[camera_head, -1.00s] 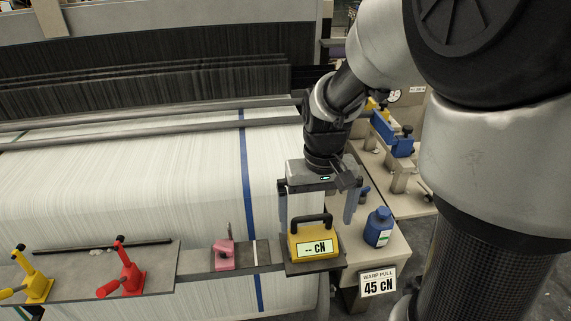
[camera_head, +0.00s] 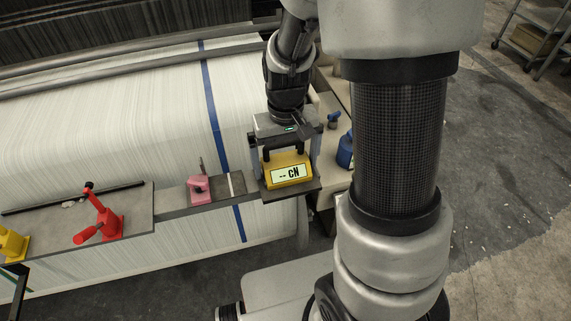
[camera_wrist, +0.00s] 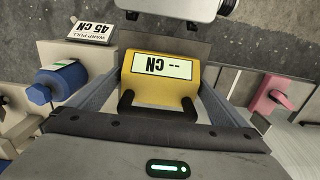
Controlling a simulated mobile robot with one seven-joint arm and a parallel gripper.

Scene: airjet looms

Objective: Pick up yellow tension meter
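The yellow tension meter (camera_head: 288,172) sits on a small dark shelf (camera_head: 272,195) at the end of the rail, its display reading "-- cN" and its black handle on top. In the wrist view the meter (camera_wrist: 160,92) appears upside down, with its handle toward the palm. My gripper (camera_head: 286,160) is directly over it, pointing down. Its two fingers are spread wide, one on each side of the meter, as the wrist view (camera_wrist: 158,90) also shows. Gaps show between fingers and meter; the handle is not gripped.
A blue bottle (camera_head: 345,150) stands right of the shelf, partly hidden by my arm. A pink tool (camera_head: 198,188) stands on the rail to the left, then a red one (camera_head: 101,218) and a yellow one (camera_head: 12,244).

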